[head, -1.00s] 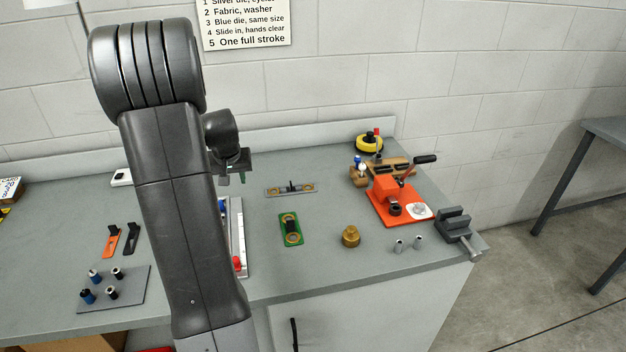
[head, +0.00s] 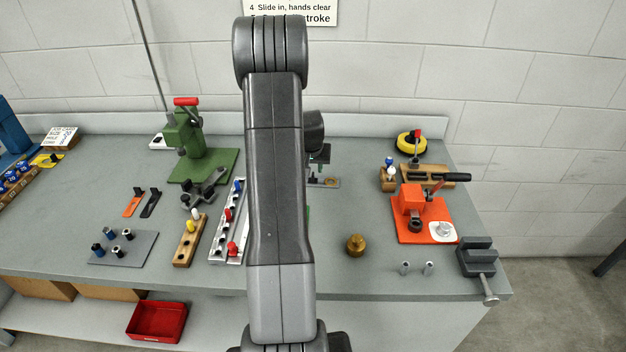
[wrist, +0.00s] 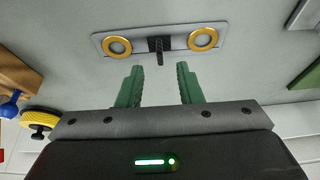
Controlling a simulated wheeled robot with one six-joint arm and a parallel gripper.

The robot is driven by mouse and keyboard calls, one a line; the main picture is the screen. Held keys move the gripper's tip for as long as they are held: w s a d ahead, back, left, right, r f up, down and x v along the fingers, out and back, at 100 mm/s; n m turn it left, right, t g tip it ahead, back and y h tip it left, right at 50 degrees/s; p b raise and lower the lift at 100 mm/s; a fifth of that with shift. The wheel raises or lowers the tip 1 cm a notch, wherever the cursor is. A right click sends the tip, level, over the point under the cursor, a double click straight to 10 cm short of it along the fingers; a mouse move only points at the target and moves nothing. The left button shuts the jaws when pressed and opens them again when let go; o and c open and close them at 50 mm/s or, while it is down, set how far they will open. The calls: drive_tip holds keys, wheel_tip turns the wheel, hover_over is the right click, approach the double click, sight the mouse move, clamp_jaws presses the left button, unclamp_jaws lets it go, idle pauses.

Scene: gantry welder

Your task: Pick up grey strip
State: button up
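The grey strip (wrist: 176,42) is a flat plate with a brass-coloured ring near each end and a black upright tab in its middle. It lies on the grey bench (head: 350,278). In the head view only the right part of the strip (head: 328,183) shows, beside my arm. My gripper (wrist: 158,78) has two green fingers spread apart with nothing between them. In the wrist view the fingertips point toward the strip, with the black tab roughly in line with the gap. The fingers look apart from the strip.
An orange press (head: 424,212) and a grey vise (head: 478,257) stand at right, near a brass knob (head: 355,245). A green press (head: 190,142) and a white rack (head: 226,238) stand left of my arm. My arm hides the middle bench.

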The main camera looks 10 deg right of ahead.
sight(313, 174)
drive_tip(key=shift+p+x, duration=0.6)
drive_tip(key=shift+x, duration=1.4)
clamp_jaws()
